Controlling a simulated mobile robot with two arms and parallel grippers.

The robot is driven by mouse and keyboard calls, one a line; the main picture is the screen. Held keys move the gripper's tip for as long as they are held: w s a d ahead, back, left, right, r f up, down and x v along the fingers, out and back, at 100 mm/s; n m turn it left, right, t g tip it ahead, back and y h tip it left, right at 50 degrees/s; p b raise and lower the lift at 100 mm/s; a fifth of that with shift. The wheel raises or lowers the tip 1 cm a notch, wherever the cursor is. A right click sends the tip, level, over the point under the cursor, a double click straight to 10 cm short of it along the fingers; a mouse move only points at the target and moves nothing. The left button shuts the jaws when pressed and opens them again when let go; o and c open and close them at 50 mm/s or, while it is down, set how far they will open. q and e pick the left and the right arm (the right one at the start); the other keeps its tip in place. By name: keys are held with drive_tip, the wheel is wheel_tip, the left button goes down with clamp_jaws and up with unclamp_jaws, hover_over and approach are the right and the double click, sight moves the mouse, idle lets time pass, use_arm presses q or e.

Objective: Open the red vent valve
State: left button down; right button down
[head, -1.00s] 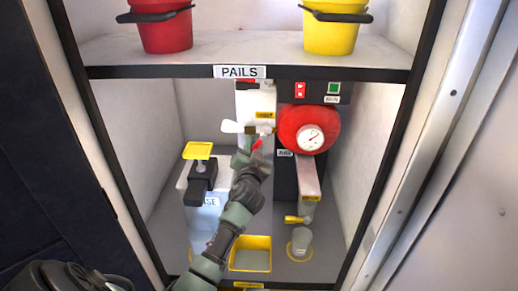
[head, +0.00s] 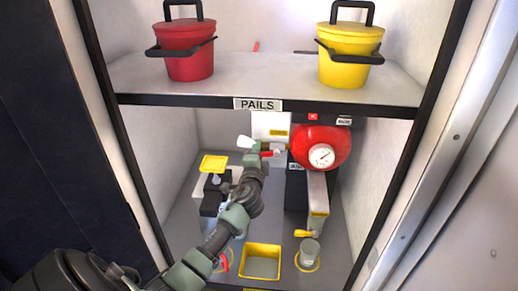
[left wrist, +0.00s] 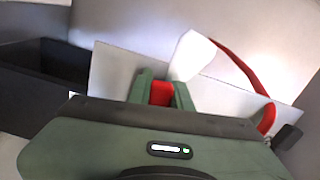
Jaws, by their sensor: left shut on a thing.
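The red vent valve handle (head: 267,154) is a small red lever beside a white fitting, left of the round red tank (head: 321,146) with its gauge. My left gripper (head: 262,155) is at this handle, in front of the white panel (head: 271,124). In the left wrist view a red piece (left wrist: 161,92) sits between the two green fingers (left wrist: 161,96), which are shut on it. The gripper hides part of the handle and its pivot. A white lever (head: 246,142) sticks out just left of the gripper. My right gripper is in neither view.
A shelf marked PAILS (head: 258,104) hangs above, with a red pail (head: 185,52) and a yellow pail (head: 350,57). Below stand a yellow-rimmed tray (head: 261,276), a grey cup (head: 310,251) and a container with a yellow top (head: 214,163). A red hose (left wrist: 243,66) curves nearby.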

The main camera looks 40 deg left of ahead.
use_arm(q)
drive_tip(key=shift+r+m+p, duration=0.3)
drive_tip(key=shift+m, duration=0.2)
drive_tip(key=c, duration=1.3)
unclamp_jaws()
drive_tip(key=b+v, duration=0.1)
drive_tip(key=v, duration=0.7)
